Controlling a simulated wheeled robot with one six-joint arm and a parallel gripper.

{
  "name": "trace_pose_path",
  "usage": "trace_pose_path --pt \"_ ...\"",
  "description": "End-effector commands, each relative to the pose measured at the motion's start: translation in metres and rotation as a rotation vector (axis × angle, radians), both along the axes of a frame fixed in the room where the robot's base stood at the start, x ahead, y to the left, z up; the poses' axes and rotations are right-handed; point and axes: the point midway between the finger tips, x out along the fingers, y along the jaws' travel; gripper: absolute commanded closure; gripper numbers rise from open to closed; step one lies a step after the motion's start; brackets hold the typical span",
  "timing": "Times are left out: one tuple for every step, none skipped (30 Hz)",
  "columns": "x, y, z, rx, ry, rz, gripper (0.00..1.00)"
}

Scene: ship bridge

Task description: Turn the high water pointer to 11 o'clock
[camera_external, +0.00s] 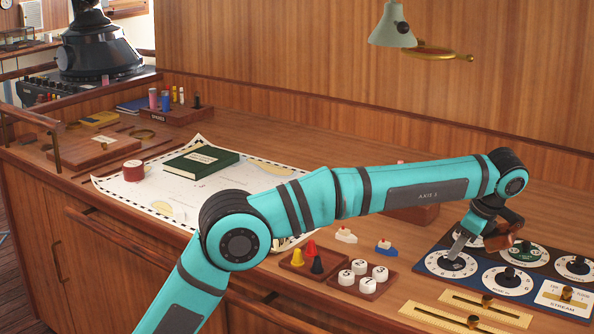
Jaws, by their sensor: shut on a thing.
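A dark blue panel (472,283) at the right carries several round white dials with dark knobs. My gripper (459,247) reaches down over the leftmost dial (434,263), its fingers at the dial's centre. It is shut on the pointer knob there, which the fingers mostly hide. The lettering is too small to tell whether this is the high water dial, and I cannot read the pointer's angle. A dial with a green centre (525,254) is to the right, partly behind my gripper. Another dial (507,281) lies in front, and one more (578,266) at the far right.
A card marked STREAM (566,298) is at the panel's right. Brass slider bars (465,316) lie in front. Numbered white pieces (362,276), coloured cones (310,255) and small model boats (385,247) stand to the left. A green book (201,161) lies on the chart (130,190).

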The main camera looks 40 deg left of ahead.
Motion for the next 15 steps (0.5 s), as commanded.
trace_pose_path --pt "-0.001 -0.0002 0.0 0.0 -0.002 -0.043 1.0" --pt "-0.0013 0.0 0.0003 0.001 -0.002 -0.071 1.0" --pt "-0.0017 -0.0001 0.0006 -0.001 -0.002 -0.108 1.0" --pt "-0.002 0.0 0.0006 -0.001 -0.002 -0.135 1.0" --pt "-0.0023 0.0004 0.0005 0.0 -0.001 -0.162 1.0" --pt "-0.0023 0.0004 0.0004 0.0 -0.002 -0.197 1.0" --pt "-0.0024 0.0004 0.0003 0.0 -0.002 -0.223 1.0" --pt "-0.0027 0.0005 0.0002 0.0 -0.001 -0.247 1.0" --pt "-0.003 0.0005 0.0 0.0 -0.001 -0.279 1.0" --pt "-0.0033 0.0007 0.0 0.0 -0.001 -0.301 1.0" --pt "-0.0036 0.0009 0.0003 0.0 -0.001 -0.324 1.0" --pt "-0.0036 0.0009 0.0005 0.0 -0.001 -0.351 1.0" --pt "-0.0037 0.001 0.0005 0.0 -0.002 -0.371 1.0" --pt "-0.0039 0.0011 0.0003 0.001 -0.001 -0.39 1.0" --pt "-0.0041 0.001 -0.0002 0.001 -0.001 -0.413 1.0"
